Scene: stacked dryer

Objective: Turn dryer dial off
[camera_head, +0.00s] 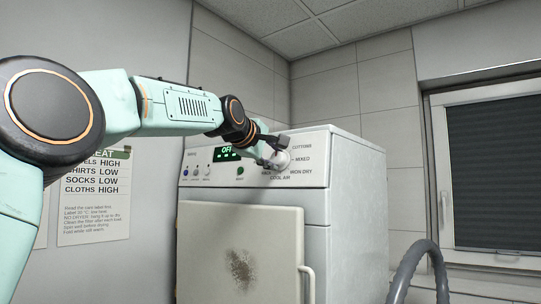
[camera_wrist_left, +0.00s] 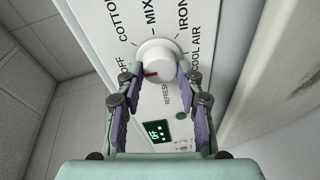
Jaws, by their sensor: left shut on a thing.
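The dryer dial (camera_head: 283,159) is a round white knob on the upper right of the dryer's control panel. In the left wrist view the dial (camera_wrist_left: 157,58) has a red mark on the side towards the OFF label. The green display (camera_head: 227,153) reads OFF, and it also shows in the left wrist view (camera_wrist_left: 157,132). My left gripper (camera_head: 274,156) reaches the panel from the left. In the left wrist view its fingers (camera_wrist_left: 158,78) are shut on the dial, one on each side. My right gripper is not in view.
The white dryer (camera_head: 345,215) stands by the wall, its door (camera_head: 238,250) below the panel with a handle on the right. Small buttons (camera_head: 195,171) sit left of the display. A notice (camera_head: 95,200) hangs on the left wall. A grey hose (camera_head: 405,270) curves at the lower right.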

